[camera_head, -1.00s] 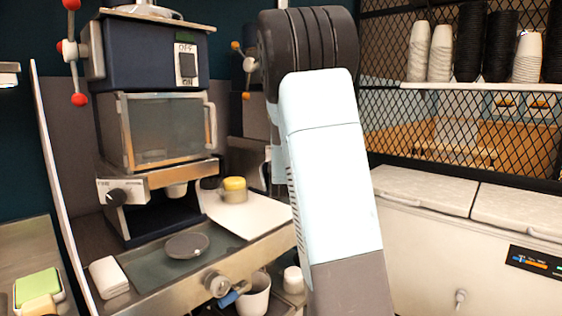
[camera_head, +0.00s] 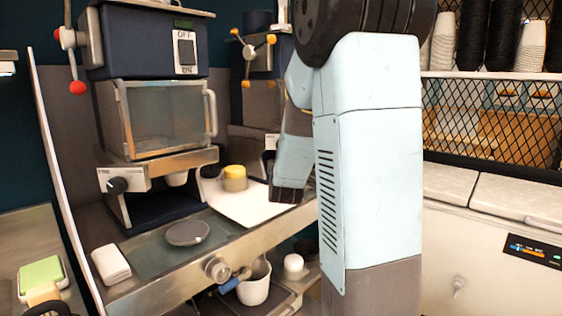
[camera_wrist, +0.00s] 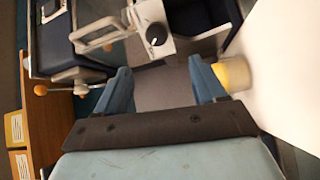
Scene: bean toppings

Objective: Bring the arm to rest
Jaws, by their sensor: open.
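My arm (camera_head: 370,170) stands upright right of the middle of the head view, with its dark joint at the top edge. A further part of my arm hangs down behind it, and its dark lower end is over the right edge of the white board. In the wrist view my gripper (camera_wrist: 160,75) has its two blue fingers spread wide apart, with nothing held between them. A cup with a yellow top (camera_wrist: 232,74) is right beside the right finger in that view; I cannot tell whether they touch.
A machine with a glass door (camera_head: 160,115) stands at left. The yellow-topped cup (camera_head: 235,178) is on a white board (camera_head: 250,207). A grey disc (camera_head: 187,234) lies on the counter. A white chest (camera_head: 455,240) is at right, below shelved cups.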

